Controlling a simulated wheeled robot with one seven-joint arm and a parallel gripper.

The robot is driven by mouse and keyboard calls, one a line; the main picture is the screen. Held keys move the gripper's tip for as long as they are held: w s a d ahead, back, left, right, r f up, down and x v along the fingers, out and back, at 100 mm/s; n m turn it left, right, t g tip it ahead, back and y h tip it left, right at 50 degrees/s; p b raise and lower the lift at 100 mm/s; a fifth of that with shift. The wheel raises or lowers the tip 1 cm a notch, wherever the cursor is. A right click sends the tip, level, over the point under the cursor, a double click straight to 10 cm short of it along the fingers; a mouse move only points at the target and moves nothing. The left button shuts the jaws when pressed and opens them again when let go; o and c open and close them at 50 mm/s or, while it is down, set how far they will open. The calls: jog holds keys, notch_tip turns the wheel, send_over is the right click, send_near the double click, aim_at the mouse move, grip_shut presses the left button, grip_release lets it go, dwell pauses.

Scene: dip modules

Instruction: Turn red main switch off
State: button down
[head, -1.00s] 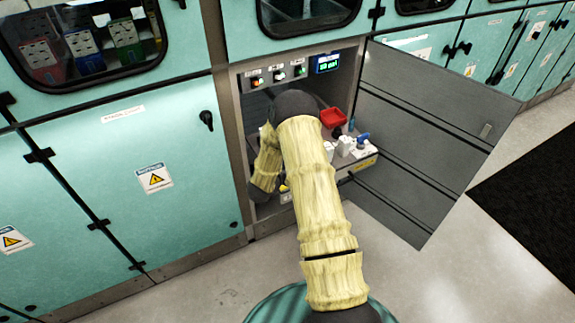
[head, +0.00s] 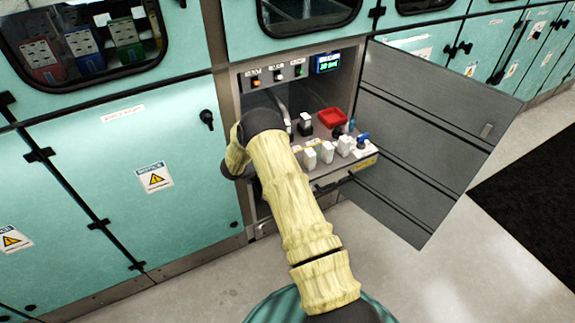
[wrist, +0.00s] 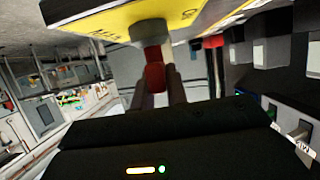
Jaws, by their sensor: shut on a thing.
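In the wrist view, the red main switch (wrist: 154,74) sits under a grey round collar on a yellow labelled plate (wrist: 178,17). My gripper (wrist: 156,90) has its dark fingers on either side of the red handle and is shut on it. The exact angle of the handle is hard to tell. In the head view, my arm's cream-covered links and dark wrist reach into the open cabinet bay and hide both the gripper and the switch.
The bay holds a shelf with several white modules (head: 327,152), a red tray (head: 333,118) and a blue connector (head: 363,136). Above are indicator buttons (head: 278,75) and a green-lit display (head: 327,63). The open grey door (head: 430,130) stands on the right. The floor in front is clear.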

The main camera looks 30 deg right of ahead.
dwell(0.3)
jog(key=c, duration=1.4)
grip_release()
jog(key=b+v, duration=0.1)
jog(key=v, duration=1.6)
jog(key=shift+a, duration=0.25)
jog(key=shift+w, duration=0.1)
